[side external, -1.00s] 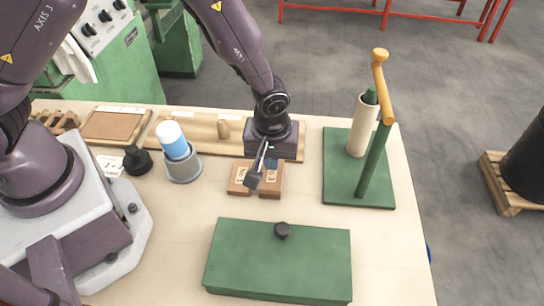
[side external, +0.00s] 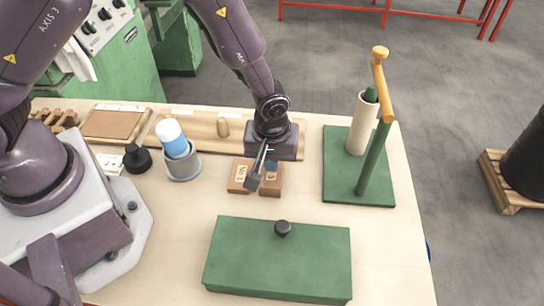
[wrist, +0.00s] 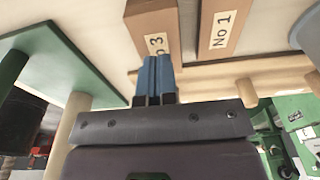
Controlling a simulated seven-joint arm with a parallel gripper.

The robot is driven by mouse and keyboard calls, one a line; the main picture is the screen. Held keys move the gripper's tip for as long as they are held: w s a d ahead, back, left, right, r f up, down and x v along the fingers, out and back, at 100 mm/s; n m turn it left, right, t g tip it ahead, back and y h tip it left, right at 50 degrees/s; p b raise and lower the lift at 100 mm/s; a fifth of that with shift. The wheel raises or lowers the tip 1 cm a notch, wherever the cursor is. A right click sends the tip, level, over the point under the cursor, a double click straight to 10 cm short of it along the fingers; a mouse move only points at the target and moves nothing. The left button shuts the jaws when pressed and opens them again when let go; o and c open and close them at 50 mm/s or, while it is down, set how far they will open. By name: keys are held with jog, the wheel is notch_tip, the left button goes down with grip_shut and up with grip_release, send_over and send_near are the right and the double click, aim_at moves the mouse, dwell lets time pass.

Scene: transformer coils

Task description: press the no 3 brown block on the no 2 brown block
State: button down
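The No 3 brown block (side external: 271,189) lies on the table below my gripper; its label is partly hidden by my gripper in the side view. In the wrist view the No 3 block (wrist: 148,22) shows its "3" just ahead of my blue fingertips. My gripper (wrist: 153,78) is shut, its two fingers close together with no block between them. In the side view my gripper (side external: 271,166) is over the far part of the block's top; whether it touches is unclear. The No 1 brown block (side external: 240,177) is beside it on the left. I cannot make out a No 2 block.
A green box with a black knob (side external: 278,262) stands in front. A green stand with a yellow-topped post (side external: 340,190) is at the right. A grey cup with a blue-and-white cylinder (side external: 180,158) is at the left. A wooden board (side external: 190,130) lies behind.

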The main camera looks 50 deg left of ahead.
jog(key=shift+f, duration=0.65)
dwell(0.8)
jog(key=shift+r, duration=3.05)
jog(key=shift+s+a+f+m, duration=0.1)
jog(key=shift+s+a+m, duration=0.1)
jog(key=shift+s+m, duration=0.35)
jog(key=s+a+r+m+t, duration=0.1)
jog(key=s+a+r+m, duration=0.1)
jog(key=s+r, duration=0.3)
jog(key=s+a+r+m+t, duration=0.2)
jog(key=s+a+r, duration=0.3)
jog(key=r, duration=0.7)
jog(key=s+a+r+m+t+h, duration=0.1)
jog(key=s+a+r+m, duration=0.3)
jog(key=r, duration=0.5)
jog(key=shift+s+t, duration=0.3)
jog(key=shift+s, duration=0.4)
